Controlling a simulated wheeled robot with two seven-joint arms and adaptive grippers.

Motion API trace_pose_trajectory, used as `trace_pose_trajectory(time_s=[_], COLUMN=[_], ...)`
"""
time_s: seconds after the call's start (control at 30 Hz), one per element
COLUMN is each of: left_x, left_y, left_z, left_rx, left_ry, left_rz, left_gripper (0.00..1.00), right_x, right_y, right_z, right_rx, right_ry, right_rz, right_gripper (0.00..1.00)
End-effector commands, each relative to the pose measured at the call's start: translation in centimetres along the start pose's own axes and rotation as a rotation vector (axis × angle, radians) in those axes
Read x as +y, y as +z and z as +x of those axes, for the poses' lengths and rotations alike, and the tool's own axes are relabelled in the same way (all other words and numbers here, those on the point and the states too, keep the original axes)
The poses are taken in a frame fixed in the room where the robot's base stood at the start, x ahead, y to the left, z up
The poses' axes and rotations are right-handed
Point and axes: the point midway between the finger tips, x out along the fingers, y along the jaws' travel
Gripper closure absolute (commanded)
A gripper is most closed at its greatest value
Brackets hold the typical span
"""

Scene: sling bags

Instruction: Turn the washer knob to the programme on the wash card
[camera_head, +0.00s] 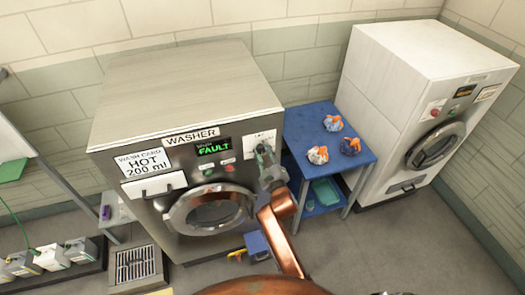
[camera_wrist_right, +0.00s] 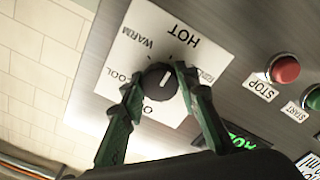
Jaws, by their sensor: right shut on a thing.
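The washer (camera_head: 190,85) stands at the centre left of the head view. Its wash card (camera_head: 146,163) reads HOT, 200 ml. My right gripper (camera_head: 264,150) is at the dial plate on the washer's upper right front and hides the knob there. In the right wrist view, its green fingers (camera_wrist_right: 158,88) are shut on the dark round knob (camera_wrist_right: 158,83), one on each side. The white dial plate (camera_wrist_right: 190,40) shows COOL, WARM, HOT and a partly covered RINSE. A pale mark on the knob points roughly upward in this view; its exact setting is unclear. My left gripper is not in view.
A red STOP button (camera_wrist_right: 285,68) and green START button (camera_wrist_right: 313,98) sit beside the dial. A blue table (camera_head: 300,120) with orange-and-white bundles stands right of the washer. A white machine (camera_head: 400,90) stands farther right.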

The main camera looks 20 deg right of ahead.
Motion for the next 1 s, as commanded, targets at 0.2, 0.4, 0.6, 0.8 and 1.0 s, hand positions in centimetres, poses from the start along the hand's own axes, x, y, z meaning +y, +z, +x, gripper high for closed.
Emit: trace_pose_trajectory(time_s=[0.2,0.4,0.6,0.8,1.0], left_x=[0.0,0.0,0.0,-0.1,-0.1], left_y=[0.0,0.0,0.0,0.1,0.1], left_z=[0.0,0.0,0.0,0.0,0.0], left_rx=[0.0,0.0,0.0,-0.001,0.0], left_ry=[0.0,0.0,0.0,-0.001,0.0], left_rz=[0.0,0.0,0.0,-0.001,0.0], left_gripper=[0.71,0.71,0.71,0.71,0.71], right_x=[-0.1,-0.1,0.0,0.0,-0.1], right_y=[0.1,0.1,0.1,0.1,0.2], right_z=[0.0,0.0,0.0,-0.2,-2.6], right_rx=[-0.002,-0.002,-0.001,-0.001,-0.002], right_ry=[-0.002,-0.001,-0.001,-0.001,-0.001], right_rz=[0.0,-0.001,-0.001,-0.002,-0.002], right_gripper=[0.95,0.6,0.53,0.53,0.53])
